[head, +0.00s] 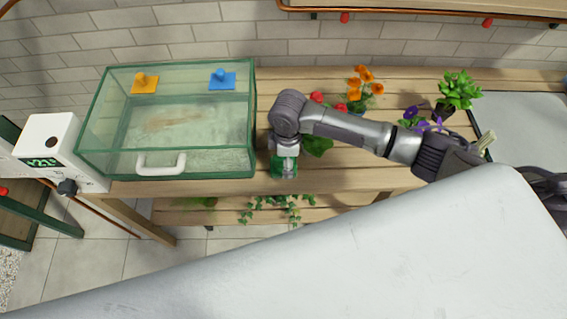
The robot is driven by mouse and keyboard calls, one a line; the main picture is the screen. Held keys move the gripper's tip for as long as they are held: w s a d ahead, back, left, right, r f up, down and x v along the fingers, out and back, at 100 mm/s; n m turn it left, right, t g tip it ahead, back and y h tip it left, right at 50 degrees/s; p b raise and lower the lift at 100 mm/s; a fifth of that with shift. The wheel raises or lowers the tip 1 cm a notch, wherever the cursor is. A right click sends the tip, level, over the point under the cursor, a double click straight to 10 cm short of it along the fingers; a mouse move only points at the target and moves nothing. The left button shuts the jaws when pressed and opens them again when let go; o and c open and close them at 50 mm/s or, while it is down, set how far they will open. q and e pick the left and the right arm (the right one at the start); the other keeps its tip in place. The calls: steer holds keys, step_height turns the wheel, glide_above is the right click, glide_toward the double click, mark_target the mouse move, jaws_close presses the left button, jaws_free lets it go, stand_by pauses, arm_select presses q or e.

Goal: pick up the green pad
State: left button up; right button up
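The green pad (277,172) lies on the wooden bench near its front edge, just right of the glass tank. My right arm comes in from the right, and its gripper (287,163) points down right over the pad. The gripper covers the middle of the pad, so any knob there is hidden. I cannot tell whether the fingers are open or closed on it. My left gripper is not in view.
Potted flowers (365,88) stand behind my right arm. A white control box (50,143) is far left.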

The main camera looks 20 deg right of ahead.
steer(key=shift+w+f+p, duration=0.1)
steer(key=shift+f+p, duration=0.2)
steer(key=shift+f, duration=1.7)
steer(key=c, duration=1.3)
